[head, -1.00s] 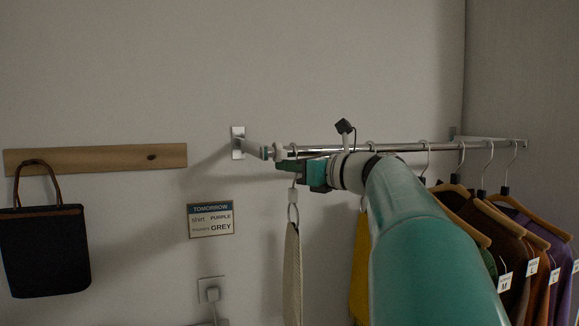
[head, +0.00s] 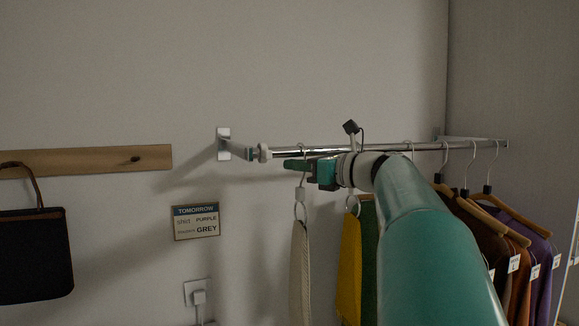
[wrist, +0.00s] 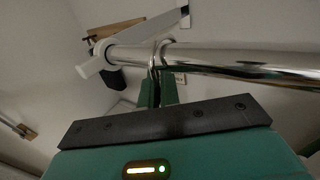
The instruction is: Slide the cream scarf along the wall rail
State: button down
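The cream scarf (head: 299,272) hangs from a ring and hook on the metal wall rail (head: 400,148), near the rail's left end. My gripper (head: 297,165) is just under the rail at the scarf's hook. In the wrist view, its green fingers (wrist: 159,92) are close together on the thin metal hook (wrist: 153,66), just below the rail (wrist: 240,62). The scarf's cloth is out of sight in the wrist view.
A yellow scarf (head: 349,265) and a green one (head: 369,262) hang to the right, partly behind my arm. Several garments on hangers (head: 505,235) fill the right end. A dark bag (head: 35,255) hangs from a wooden board (head: 100,159).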

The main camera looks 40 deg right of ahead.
jog(key=s+d, duration=0.1)
jog(key=d, duration=0.5)
jog(key=shift+s+d, duration=0.4)
dwell(0.6)
jog(key=c, duration=1.6)
grip_release()
jog(key=shift+o, duration=0.2)
jog(key=v, duration=1.3)
jog(key=shift+s+d, duration=0.2)
jog(key=shift+s, duration=0.15)
